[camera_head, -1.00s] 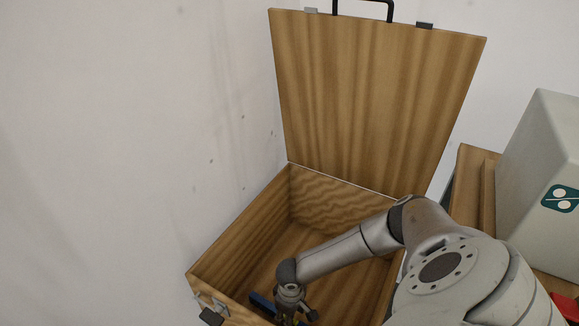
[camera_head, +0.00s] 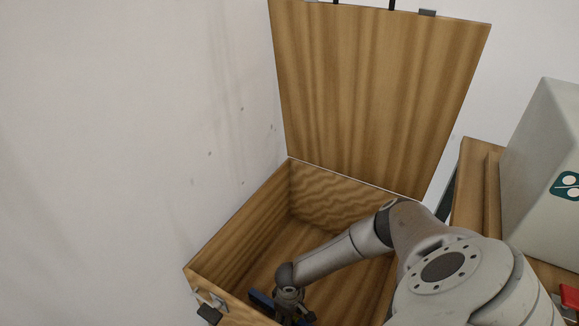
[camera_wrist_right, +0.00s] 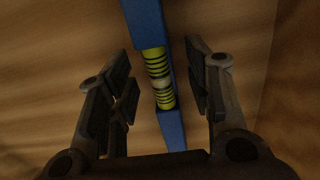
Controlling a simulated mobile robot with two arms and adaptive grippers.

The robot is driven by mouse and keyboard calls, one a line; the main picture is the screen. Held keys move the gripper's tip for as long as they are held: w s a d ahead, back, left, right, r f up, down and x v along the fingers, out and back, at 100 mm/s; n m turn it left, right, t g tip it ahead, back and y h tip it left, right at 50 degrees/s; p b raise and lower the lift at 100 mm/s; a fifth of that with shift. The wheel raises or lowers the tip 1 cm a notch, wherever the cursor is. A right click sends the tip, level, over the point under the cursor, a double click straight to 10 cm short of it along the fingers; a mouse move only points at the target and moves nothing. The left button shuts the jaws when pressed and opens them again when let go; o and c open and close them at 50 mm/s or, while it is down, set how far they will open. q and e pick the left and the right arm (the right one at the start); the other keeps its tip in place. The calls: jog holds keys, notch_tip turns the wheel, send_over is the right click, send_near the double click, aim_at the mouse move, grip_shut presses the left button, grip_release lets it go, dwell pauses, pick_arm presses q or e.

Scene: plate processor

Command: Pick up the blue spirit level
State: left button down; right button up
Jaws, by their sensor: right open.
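The blue spirit level (camera_wrist_right: 143,22) lies on the wooden floor of the box, with yellow-green vials in its middle. In the right wrist view it runs from top to bottom between the fingers of my right gripper (camera_wrist_right: 161,98). The fingers are open, one on each side, with a gap visible to the level. In the head view my right gripper (camera_head: 290,312) is down in the box near its front wall. Only a blue end of the level (camera_head: 261,300) shows there; the rest is hidden by the gripper. My left gripper is not in view.
The wooden box (camera_head: 232,236) is open, its lid (camera_head: 375,95) standing upright at the back. Its walls stand close around my right arm. A grey machine (camera_head: 545,165) stands at the right on a wooden surface. The back of the box is empty.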

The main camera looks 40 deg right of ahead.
jog(key=shift+c, duration=0.3)
grip_shut()
jog(key=shift+r, duration=0.2)
